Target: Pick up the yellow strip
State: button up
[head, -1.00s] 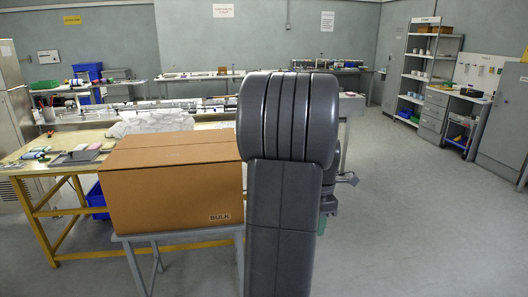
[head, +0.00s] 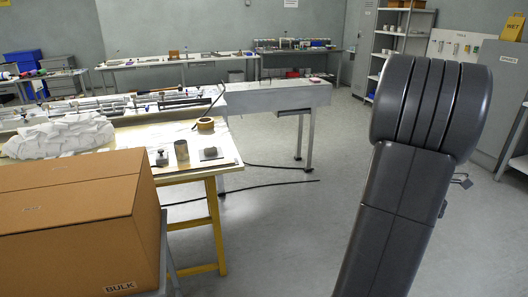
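I cannot make out a yellow strip anywhere in the head view. My own arm stands large at the right and blocks part of the room. The fingers of my gripper do not show; only a small dark piece sticks out to the right behind the arm.
A closed cardboard box (head: 75,230) marked BULK stands at the lower left. A white crumpled heap (head: 60,137), a tape roll (head: 206,125) and a dark cylinder (head: 181,150) sit on the worktable. A long grey machine bed (head: 280,95) lies behind. Floor is clear in the middle, except for black cables (head: 270,185).

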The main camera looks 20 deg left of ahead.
aim_at(218, 163)
jog(key=i+u, duration=0.4)
jog(key=i+l+u, duration=0.15)
jog(key=i+u, duration=0.25)
jog(key=i+l+u, duration=0.35)
jog(key=i, duration=0.2)
jog(key=i+j+u, duration=0.1)
jog(key=u, duration=0.35)
jog(key=i+u, duration=0.3)
jog(key=u, duration=0.2)
jog(key=i+l+u, duration=0.15)
jog(key=u, duration=0.3)
jog(key=i+l+u, duration=0.15)
jog(key=u, duration=0.35)
jog(key=i+l+u, duration=0.15)
jog(key=u, duration=0.15)
jog(key=i+l+u, duration=0.3)
